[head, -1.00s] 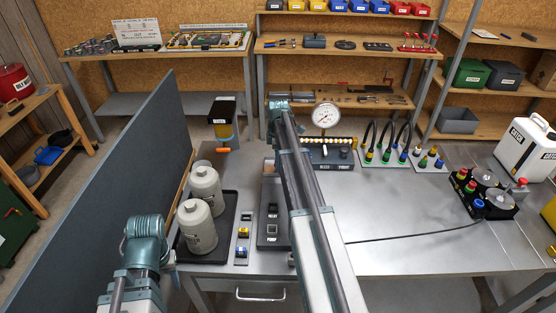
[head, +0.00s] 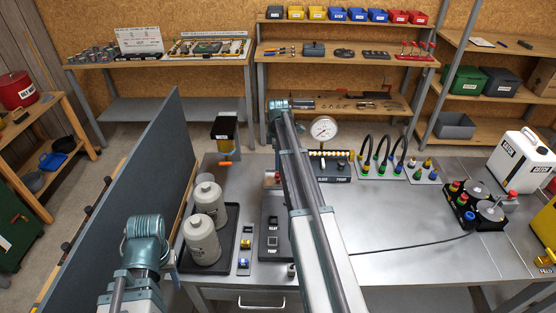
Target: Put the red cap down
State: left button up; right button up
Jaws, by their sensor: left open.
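A small red piece (head: 277,177) shows beside my right arm, at the far end of the dark fixture (head: 270,250). It is partly hidden, and I cannot tell whether it is the red cap. Other red caps are at the right: one (head: 455,186) on the black tray (head: 478,224) with green and blue ones, and one (head: 512,194) beside the white jug. My left gripper (head: 171,264) is open at the left edge of the bench, mostly hidden behind its own arm. My right arm crosses the middle of the view. Its gripper is hidden behind it.
Two grey canisters (head: 203,240) stand in a black tray at the left, next to the dark partition (head: 130,195). A pressure gauge (head: 323,129) and hose stands (head: 382,170) are at the back. The bench's right-centre (head: 400,210) is clear except for a cable.

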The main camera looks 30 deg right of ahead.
aim_at(278, 174)
pick_arm(q)
notch_tip(278, 174, up, 6)
jog(key=p, duration=0.4)
jog(key=shift+f, duration=0.25)
pick_arm(e)
notch_tip(278, 174, up, 6)
jog(key=shift+f, duration=0.2)
jog(key=s+a+m, duration=1.1)
jog(key=s+a, duration=1.2)
jog(key=a, duration=0.3)
jog(key=s+a+f+n+b, duration=0.1)
jog(key=a+f+b, duration=0.1)
jog(key=a, duration=0.1)
jog(key=s+a+f+n+b, duration=0.1)
jog(key=s+a+f+b, duration=0.1)
jog(key=a+f, duration=0.1)
jog(key=s+a+f+n+h+b, duration=0.1)
jog(key=a+f+b, duration=0.1)
jog(key=a, duration=0.3)
jog(key=shift+s+a+f+b, duration=0.1)
jog(key=shift+s+f+b, duration=0.1)
jog(key=shift+b, duration=0.35)
pick_arm(q)
notch_tip(278, 174, down, 7)
jog(key=shift+f, duration=0.15)
pick_arm(e)
jog(key=shift+r, duration=0.1)
